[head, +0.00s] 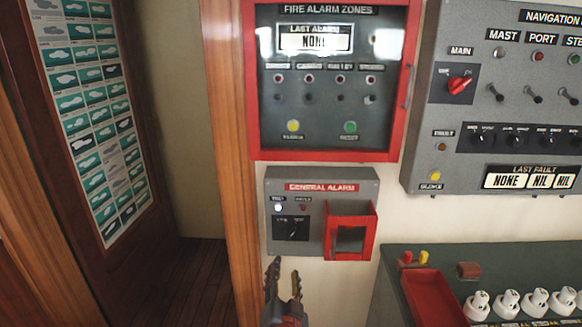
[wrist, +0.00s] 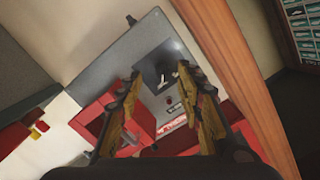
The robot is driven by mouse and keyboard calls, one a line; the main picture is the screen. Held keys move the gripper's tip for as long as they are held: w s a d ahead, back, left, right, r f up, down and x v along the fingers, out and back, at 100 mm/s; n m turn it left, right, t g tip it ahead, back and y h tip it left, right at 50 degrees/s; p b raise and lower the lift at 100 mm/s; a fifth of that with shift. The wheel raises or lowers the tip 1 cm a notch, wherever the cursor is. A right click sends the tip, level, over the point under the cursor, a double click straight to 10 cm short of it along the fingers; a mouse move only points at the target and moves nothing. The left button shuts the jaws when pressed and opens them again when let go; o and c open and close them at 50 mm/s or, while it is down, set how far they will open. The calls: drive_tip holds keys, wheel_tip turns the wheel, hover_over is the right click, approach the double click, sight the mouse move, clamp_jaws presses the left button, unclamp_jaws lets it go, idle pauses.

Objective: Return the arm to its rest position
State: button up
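My gripper (head: 284,270) is in the lower middle of the head view, just below the grey general alarm box (head: 322,182). Its two fingers are apart and point up, with nothing between them. In the wrist view my gripper (wrist: 160,80) also shows both fingers spread, with the alarm box (wrist: 122,52) beyond them. I see no contact with the box, but the exact gap is hard to tell. The red-framed cover (head: 350,232) sits at the box's lower right, and a black switch (head: 291,228) at its lower left.
The red-framed fire alarm cabinet (head: 409,90) hangs above the box. The navigation panel (head: 450,110) is on the right. A dark green console (head: 399,305) with a red tray (head: 436,297) and white knobs stands lower right. A wooden post (head: 232,150) and open floor (head: 190,280) lie left.

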drive_tip(key=s+a+f+n+g+y, duration=0.3)
drive_tip(key=a+f, duration=0.1)
drive_tip(key=f, duration=0.3)
drive_tip(key=s+f+n+g+y, duration=0.1)
drive_tip(key=s+f+n+g, duration=0.1)
drive_tip(key=s+n+g, duration=0.75)
drive_tip(key=s+d+r+m+h+p, duration=0.1)
drive_tip(key=s+d+r, duration=0.3)
drive_tip(key=d, duration=0.4)
drive_tip(key=s+d+r+m+h+p, duration=0.1)
drive_tip(key=s+d+r+m, duration=0.1)
drive_tip(key=s+d+r, duration=0.3)
drive_tip(key=s+d+r+m+t+h+p, duration=0.1)
drive_tip(key=s+d+r, duration=0.3)
drive_tip(key=d, duration=0.7)
wheel_tip(320, 180, up, 3)
drive_tip(key=shift+s+d+f+m+h+p, duration=0.15)
drive_tip(key=shift+s+d+m+h+p, duration=0.15)
drive_tip(key=shift+m+h+p, duration=0.45)
drive_tip(key=shift+c, duration=0.9)
